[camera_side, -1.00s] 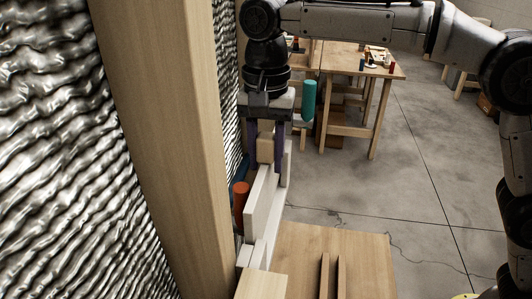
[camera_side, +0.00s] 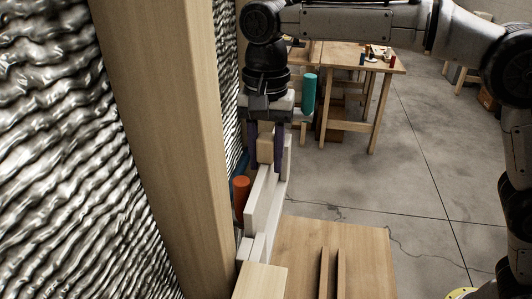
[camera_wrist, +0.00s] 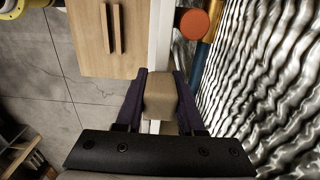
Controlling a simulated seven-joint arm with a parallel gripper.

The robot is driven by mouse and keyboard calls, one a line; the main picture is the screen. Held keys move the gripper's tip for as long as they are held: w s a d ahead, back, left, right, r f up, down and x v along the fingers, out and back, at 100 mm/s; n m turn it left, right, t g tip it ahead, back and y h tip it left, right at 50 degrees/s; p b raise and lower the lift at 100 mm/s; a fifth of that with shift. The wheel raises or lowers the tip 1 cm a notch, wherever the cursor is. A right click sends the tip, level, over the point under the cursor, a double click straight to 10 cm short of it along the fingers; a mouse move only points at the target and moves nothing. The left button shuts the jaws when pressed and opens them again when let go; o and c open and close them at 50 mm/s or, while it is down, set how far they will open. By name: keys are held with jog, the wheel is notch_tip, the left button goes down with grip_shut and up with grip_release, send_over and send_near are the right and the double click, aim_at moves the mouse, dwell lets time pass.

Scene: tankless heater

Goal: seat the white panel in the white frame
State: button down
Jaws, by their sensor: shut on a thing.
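My gripper (camera_side: 265,148) points down, with its two dark purple fingers shut on a beige block (camera_side: 265,149). The wrist view shows the same block (camera_wrist: 159,97) between the fingertips. The white panel (camera_side: 261,200) stands upright directly below the block, which looks like its grip. White pieces of the frame (camera_side: 286,160) show beside and below the panel, close against it. In the wrist view a white strip (camera_wrist: 160,35) runs away beyond the block. The lower edge of the panel is hidden, so I cannot tell whether it is seated.
An orange-red cylinder (camera_side: 241,190) stands just left of the panel; a teal one (camera_side: 309,93) is behind, right of the gripper. A wooden post (camera_side: 180,120) and crinkled silver sheet (camera_side: 60,150) bound the left. A wooden cabinet (camera_side: 310,245) is at front right.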

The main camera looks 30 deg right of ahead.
jog(key=shift+f, duration=0.8)
dwell(0.6)
dwell(0.4)
jog(key=shift+c, duration=2.2)
grip_release()
jog(key=shift+f, duration=0.1)
notch_tip(320, 180, up, 12)
